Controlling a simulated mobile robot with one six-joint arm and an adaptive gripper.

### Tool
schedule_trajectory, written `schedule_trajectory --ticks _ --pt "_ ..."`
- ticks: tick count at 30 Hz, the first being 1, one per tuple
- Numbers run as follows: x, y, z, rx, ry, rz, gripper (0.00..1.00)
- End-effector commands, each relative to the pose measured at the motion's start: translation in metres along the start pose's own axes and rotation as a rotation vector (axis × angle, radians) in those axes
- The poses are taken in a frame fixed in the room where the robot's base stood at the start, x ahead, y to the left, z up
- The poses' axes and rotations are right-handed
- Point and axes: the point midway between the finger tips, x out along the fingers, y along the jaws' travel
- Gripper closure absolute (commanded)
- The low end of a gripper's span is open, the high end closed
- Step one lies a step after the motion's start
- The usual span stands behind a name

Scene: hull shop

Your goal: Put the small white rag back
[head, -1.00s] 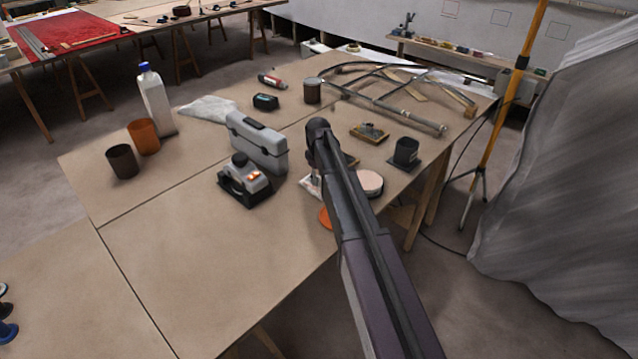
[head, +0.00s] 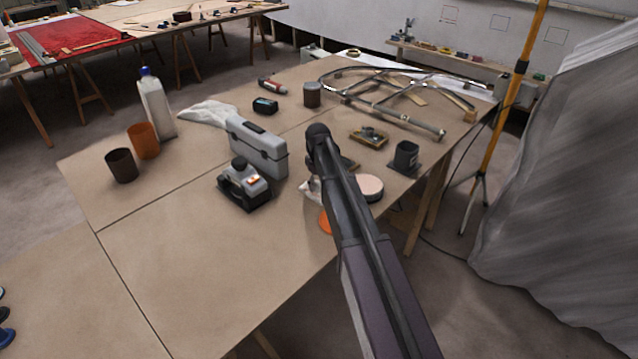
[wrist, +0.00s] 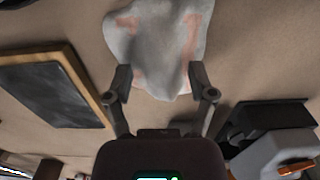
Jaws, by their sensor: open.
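The small white rag (wrist: 160,45) lies crumpled on the tabletop and has faded reddish stains. In the wrist view it is at the top middle, just beyond my fingertips and partly between them. My gripper (wrist: 160,78) is open with nothing held, one finger on each side of the rag's near edge. I cannot tell whether the fingers touch it. In the head view only an edge of a white rag (head: 312,189) shows left of my arm, which hides the rest and my gripper. A larger white cloth (head: 207,113) lies farther back on the table.
A wood-framed dark panel (wrist: 45,88) lies left of my gripper in the wrist view. A grey device on a black base (head: 244,186) and a grey toolbox (head: 257,146) stand left of my arm. A round pale-topped tin (head: 369,187) is right of it. The front-left tabletop is clear.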

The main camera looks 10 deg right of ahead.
Motion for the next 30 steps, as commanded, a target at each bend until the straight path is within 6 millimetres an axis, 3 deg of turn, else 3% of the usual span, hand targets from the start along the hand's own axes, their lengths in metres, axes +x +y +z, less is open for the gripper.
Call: schedule_trajectory --ticks 11,30 --pt "-0.008 0.0 0.0 0.0 0.0 0.0 0.28" --pt "-0.059 0.0 0.0 0.0 0.0 0.0 0.28"
